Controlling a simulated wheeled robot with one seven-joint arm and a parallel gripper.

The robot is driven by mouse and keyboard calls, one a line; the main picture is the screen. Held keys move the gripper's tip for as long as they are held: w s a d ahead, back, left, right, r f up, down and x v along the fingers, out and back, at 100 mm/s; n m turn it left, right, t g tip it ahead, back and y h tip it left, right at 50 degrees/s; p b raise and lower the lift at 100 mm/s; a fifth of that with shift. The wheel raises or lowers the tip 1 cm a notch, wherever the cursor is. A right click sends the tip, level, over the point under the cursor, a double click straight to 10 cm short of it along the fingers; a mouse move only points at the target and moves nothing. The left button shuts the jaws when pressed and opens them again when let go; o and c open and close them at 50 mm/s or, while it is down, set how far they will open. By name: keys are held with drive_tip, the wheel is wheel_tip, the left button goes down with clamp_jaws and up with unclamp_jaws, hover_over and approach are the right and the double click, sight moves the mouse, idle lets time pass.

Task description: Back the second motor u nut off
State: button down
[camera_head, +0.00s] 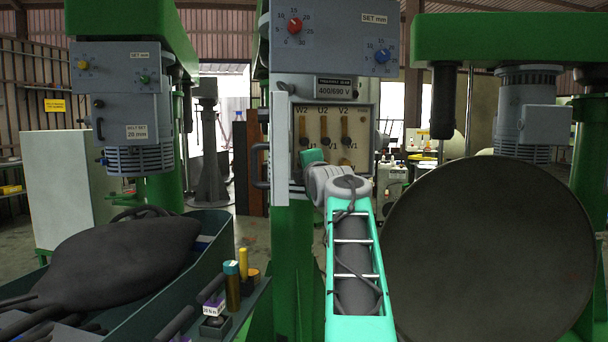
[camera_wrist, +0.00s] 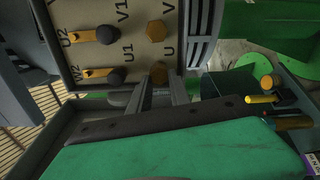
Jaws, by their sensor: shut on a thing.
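The terminal box (camera_head: 360,120) of the middle machine is open in the head view, its board marked W2, U2, V2 above. In the wrist view the board (camera_wrist: 100,50) appears turned sideways. The brass u nut (camera_wrist: 158,71) is at the board's lower right, beside the U mark. My gripper (camera_wrist: 158,79) has its two fingers around this nut and is shut on it. Another brass nut (camera_wrist: 156,30) sits by the V mark, apart from the fingers. In the head view my gripper (camera_head: 312,158) is at the box's lower left and hides the u nut.
A large dark disc (camera_head: 490,265) stands at right. A green tray (camera_head: 195,290) with a dark bag-like thing (camera_head: 120,255) is at left, next to a small shelf with a yellow-topped bottle (camera_head: 243,262).

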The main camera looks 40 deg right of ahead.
drive_tip(key=shift+f+n+b, duration=0.1)
drive_tip(key=shift+n+b, duration=0.4)
drive_tip(key=shift+n, duration=0.8)
drive_tip(key=c, duration=1.2)
unclamp_jaws()
drive_tip(key=b+v, duration=0.1)
drive_tip(key=v, duration=0.6)
drive_tip(key=shift+s+a, duration=0.15)
drive_tip(key=shift+s, duration=0.25)
